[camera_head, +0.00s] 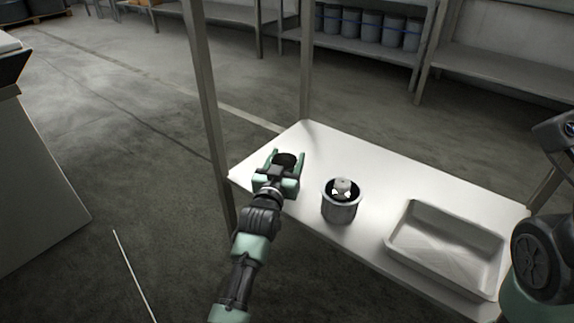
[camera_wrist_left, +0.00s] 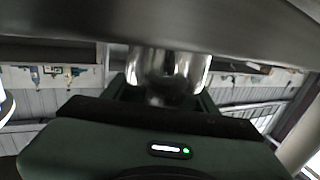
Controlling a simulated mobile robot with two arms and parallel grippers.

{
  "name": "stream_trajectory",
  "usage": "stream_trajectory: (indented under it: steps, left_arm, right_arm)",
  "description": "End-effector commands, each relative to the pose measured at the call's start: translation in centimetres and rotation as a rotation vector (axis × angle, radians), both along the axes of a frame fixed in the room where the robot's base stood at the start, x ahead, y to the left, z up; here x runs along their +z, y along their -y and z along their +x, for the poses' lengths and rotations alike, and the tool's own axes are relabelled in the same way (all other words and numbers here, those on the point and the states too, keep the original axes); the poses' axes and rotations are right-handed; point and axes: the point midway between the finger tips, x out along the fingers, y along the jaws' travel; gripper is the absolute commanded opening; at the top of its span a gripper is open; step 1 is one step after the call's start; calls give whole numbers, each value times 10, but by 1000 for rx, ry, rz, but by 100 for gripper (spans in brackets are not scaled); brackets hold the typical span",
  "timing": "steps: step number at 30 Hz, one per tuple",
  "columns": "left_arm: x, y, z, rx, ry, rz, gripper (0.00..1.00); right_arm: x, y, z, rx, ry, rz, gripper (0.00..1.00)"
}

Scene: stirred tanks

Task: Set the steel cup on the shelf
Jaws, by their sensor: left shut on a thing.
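My left gripper (camera_head: 287,160) is shut on the steel cup (camera_head: 286,158), whose dark round opening shows between the fingers in the head view. The cup (camera_wrist_left: 168,70) is shiny and shows between the dark fingers in the left wrist view. Gripper and cup are over the near left part of the white shelf (camera_head: 400,172). In the left wrist view the cup meets a broad grey band at the top of the picture; whether it touches the shelf I cannot tell. My right gripper is not in view.
A grey pot (camera_head: 341,208) with light pieces in its top stands on the shelf just right of my gripper. A pale rectangular tray (camera_head: 400,247) is at the right. A shelf post (camera_head: 207,100) rises at the left. The far middle of the shelf is clear.

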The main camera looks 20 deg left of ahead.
Motion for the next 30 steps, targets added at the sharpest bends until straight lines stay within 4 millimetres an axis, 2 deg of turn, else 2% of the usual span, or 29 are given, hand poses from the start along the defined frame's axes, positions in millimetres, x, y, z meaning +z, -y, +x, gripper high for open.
stream_trajectory:
  steps: [10, 11, 12, 13, 24, 26, 30]
  left_arm:
    - [-2, 0, 0, 0, 1, 0, 16]
    - [-2, 0, 0, 0, 1, 0, 63]
    - [-2, 0, 0, 0, 1, 0, 74]
    - [-2, 0, 0, 0, 1, 0, 80]
    - [2, 0, -1, 0, 2, 0, 80]
    - [2, 0, -7, 0, -1, 0, 80]
    - [5, 2, -32, 0, -2, 0, 80]
  right_arm:
    - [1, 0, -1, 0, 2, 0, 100]
    - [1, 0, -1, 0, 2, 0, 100]
    - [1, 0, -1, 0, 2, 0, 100]
    - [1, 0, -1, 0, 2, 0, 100]
    - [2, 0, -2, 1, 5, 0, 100]
    - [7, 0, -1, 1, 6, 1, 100]
    - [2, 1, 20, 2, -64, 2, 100]
